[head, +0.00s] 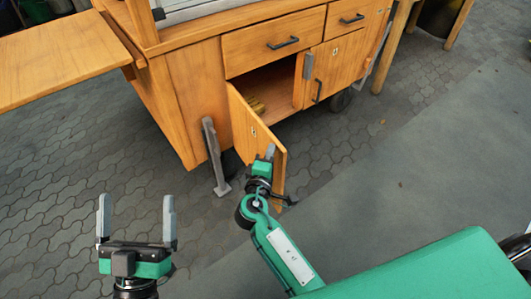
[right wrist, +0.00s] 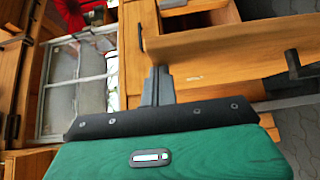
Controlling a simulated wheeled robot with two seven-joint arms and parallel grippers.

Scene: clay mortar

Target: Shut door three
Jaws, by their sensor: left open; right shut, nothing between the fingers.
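The wooden cabinet door (head: 241,122) under the left drawer stands partly open, swung outward with its outer face towards me. It carries a small pale label, too small to read. My right gripper (head: 270,152) is shut and empty in front of this door's outer face, near its free edge. In the right wrist view its closed fingers (right wrist: 157,82) reach to the wood beside a pale label; I cannot tell if they touch. My left gripper (head: 137,218) is open and empty, left of the door and away from the cabinet.
The neighbouring door (head: 337,62) is shut, with a dark handle. Two drawers (head: 275,43) above are shut. A grey post (head: 214,155) stands left of the door. A wooden side shelf (head: 60,62) juts out left. Paving in front is clear.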

